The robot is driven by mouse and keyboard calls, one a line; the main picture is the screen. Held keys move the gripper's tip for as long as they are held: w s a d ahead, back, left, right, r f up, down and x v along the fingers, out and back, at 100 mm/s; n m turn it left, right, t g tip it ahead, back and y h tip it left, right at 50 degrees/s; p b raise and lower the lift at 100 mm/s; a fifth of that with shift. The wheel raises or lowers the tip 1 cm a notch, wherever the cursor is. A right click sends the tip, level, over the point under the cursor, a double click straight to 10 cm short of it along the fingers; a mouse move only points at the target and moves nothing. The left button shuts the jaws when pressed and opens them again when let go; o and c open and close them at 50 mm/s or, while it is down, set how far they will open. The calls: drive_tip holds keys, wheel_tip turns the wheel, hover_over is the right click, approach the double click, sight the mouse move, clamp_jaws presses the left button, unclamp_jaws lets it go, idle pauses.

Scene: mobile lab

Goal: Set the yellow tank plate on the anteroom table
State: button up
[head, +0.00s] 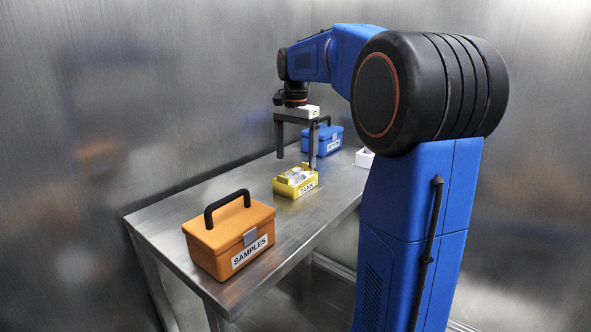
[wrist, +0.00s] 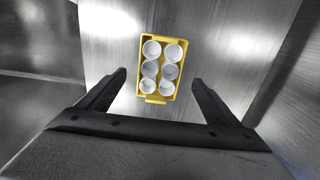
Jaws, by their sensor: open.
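The yellow tank plate (head: 301,187) is a small yellow tray with a TANK label on its front. It rests on the metal table (head: 175,222), between an orange case and a blue case. In the wrist view the plate (wrist: 142,70) shows several round white cups inside its yellow rim. My gripper (head: 296,160) is open and empty, pointing down above the plate. One finger hangs at its back left, the other near its right side. In the wrist view the gripper (wrist: 159,78) has its fingers spread wider than the plate, one on each side.
An orange SAMPLES case (head: 225,250) with a black handle stands at the table's near end. A blue case (head: 318,141) stands behind the plate, and a white box (head: 364,157) is partly hidden by my arm. Bare metal walls surround the table. The tabletop left of the plate is clear.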

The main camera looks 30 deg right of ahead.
sight(296, 176)
drive_tip(key=shift+r, duration=2.1)
